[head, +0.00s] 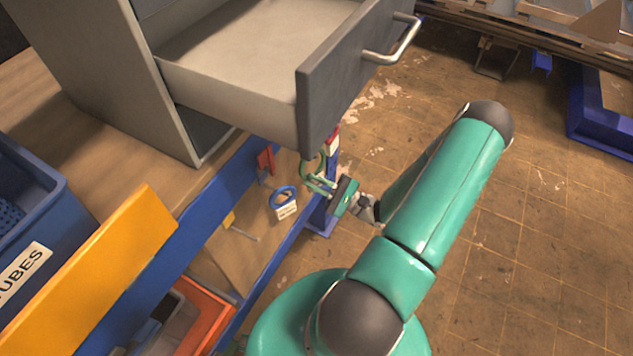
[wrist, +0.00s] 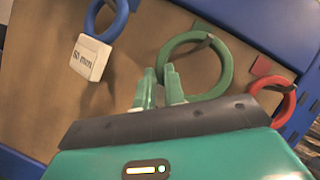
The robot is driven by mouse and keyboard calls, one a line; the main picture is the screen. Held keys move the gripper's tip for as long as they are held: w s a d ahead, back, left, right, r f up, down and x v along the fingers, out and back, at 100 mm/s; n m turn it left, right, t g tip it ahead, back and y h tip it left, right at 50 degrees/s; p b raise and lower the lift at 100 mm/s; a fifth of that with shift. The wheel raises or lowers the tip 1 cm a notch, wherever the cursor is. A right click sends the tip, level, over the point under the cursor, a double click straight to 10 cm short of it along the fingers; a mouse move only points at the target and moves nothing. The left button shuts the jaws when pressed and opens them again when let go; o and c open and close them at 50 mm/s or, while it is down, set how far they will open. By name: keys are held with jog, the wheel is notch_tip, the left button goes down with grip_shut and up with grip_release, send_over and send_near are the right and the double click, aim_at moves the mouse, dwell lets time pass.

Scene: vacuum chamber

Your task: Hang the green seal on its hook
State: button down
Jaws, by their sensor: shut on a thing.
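The green seal (wrist: 227,68) is a ring in front of the brown board in the wrist view. My gripper (wrist: 161,72) is shut on its lower left rim. A dark hook (wrist: 203,42) shows at the ring's upper edge; I cannot tell whether the ring is over it or only in front of it. In the head view, the green seal (head: 308,168) is partly hidden beside the board's far end, and my gripper (head: 328,187) reaches it from the right, below the open drawer.
A blue seal (head: 284,191) hangs on the board with a white "60 mm" tag (wrist: 90,57). A red seal (wrist: 290,103) is close on the right. The open drawer (head: 325,95) overhangs the board.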

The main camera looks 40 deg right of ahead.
jog(key=shift+f, duration=0.1)
jog(key=c, duration=1.4)
grip_release()
jog(key=v, duration=1.4)
jog(key=shift+d, duration=0.1)
